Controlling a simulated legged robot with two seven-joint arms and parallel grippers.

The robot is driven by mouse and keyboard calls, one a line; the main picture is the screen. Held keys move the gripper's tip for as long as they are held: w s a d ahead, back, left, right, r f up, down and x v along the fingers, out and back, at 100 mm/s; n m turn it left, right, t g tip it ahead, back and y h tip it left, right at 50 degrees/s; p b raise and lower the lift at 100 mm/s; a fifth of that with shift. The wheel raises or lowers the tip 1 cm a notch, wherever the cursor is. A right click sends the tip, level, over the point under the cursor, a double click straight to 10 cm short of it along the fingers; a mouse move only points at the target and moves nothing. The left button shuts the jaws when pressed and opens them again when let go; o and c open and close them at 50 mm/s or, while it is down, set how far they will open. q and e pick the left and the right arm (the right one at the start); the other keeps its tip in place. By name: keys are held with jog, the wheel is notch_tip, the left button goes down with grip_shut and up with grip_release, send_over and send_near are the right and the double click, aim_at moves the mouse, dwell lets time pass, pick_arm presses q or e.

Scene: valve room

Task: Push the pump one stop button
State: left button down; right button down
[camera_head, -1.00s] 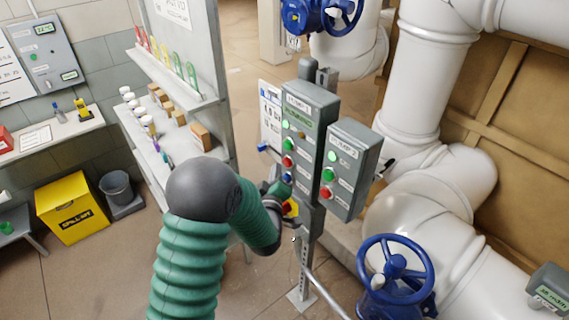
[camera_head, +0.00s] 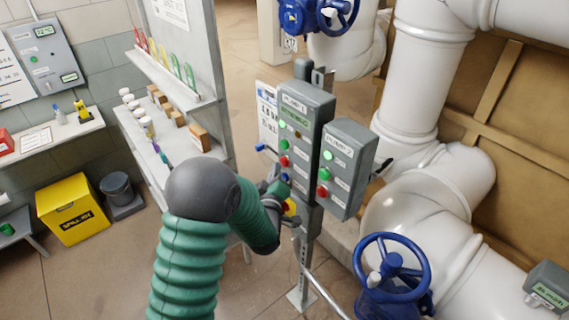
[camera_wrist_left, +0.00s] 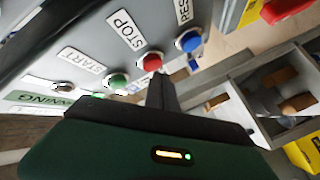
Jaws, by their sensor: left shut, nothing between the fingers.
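The pump 1 panel (camera_head: 303,140) is a grey box on a post with a column of lights and buttons. Its red stop button (camera_head: 284,161) sits between a green button above and a blue one below. In the left wrist view the red button (camera_wrist_left: 150,62) is under a STOP label, with the green START button (camera_wrist_left: 117,81) and blue reset button (camera_wrist_left: 189,41) beside it. My left gripper (camera_head: 274,186) is shut and empty, just below and left of the buttons. Its dark fingers (camera_wrist_left: 162,88) end close to the red button; I cannot tell if they touch it.
The pump 2 panel (camera_head: 345,165) stands just right of the pump 1 panel, with its own green and red buttons. A yellow part (camera_head: 290,207) sits below the panels. A blue valve wheel (camera_head: 392,265) and white pipes are to the right. Shelves are to the left.

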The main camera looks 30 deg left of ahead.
pick_arm(q)
jog(key=shift+w+a, duration=0.3)
pick_arm(e)
jog(key=shift+a+f, duration=0.1)
jog(key=shift+a, duration=0.25)
pick_arm(q)
jog(key=shift+w+d, duration=0.15)
jog(key=shift+d, duration=0.2)
pick_arm(e)
jog(key=shift+d+f, duration=0.1)
jog(key=shift+d, duration=0.15)
pick_arm(q)
jog(key=shift+w, duration=0.25)
pick_arm(e)
jog(key=shift+a, duration=0.1)
pick_arm(q)
jog(key=shift+s+b, duration=0.1)
jog(key=shift+b, duration=0.2)
pick_arm(e)
jog(key=shift+f, duration=0.1)
pick_arm(q)
jog(key=shift+s+a, duration=0.35)
jog(key=shift+s, duration=0.35)
pick_arm(e)
jog(key=shift+f, duration=0.2)
